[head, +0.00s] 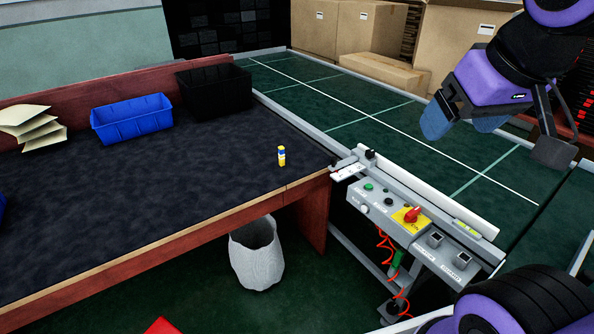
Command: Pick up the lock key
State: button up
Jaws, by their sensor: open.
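I cannot make out a thing that is plainly a lock key. A small upright item, yellow with a blue band (281,156), stands on the dark table top near its right end. My gripper (464,125) is at the upper right, with blue fingers pointing down. It is open and empty, above the green conveyor and apart from the table and the panel.
A blue bin (132,119) and a black bin (214,90) stand at the table's back, with papers (33,127) at the left. The control panel (380,208) adjoins the table's right end. A pale waste basket (257,252) stands below. The table's middle is clear.

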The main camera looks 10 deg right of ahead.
aim_at(281, 150)
jog(key=i+l, duration=0.15)
jog(key=i, duration=0.3)
jog(key=k+l+z, duration=0.15)
jog(key=k+z, duration=0.25)
jog(key=k+l+z, duration=0.2)
jog(key=k+z, duration=0.2)
jog(key=i+j+u, duration=0.45)
jog(key=i+u, duration=0.2)
jog(key=i+l+u, duration=0.35)
jog(key=i+j+z, duration=0.1)
jog(key=i+j, duration=0.25)
jog(key=i, duration=0.2)
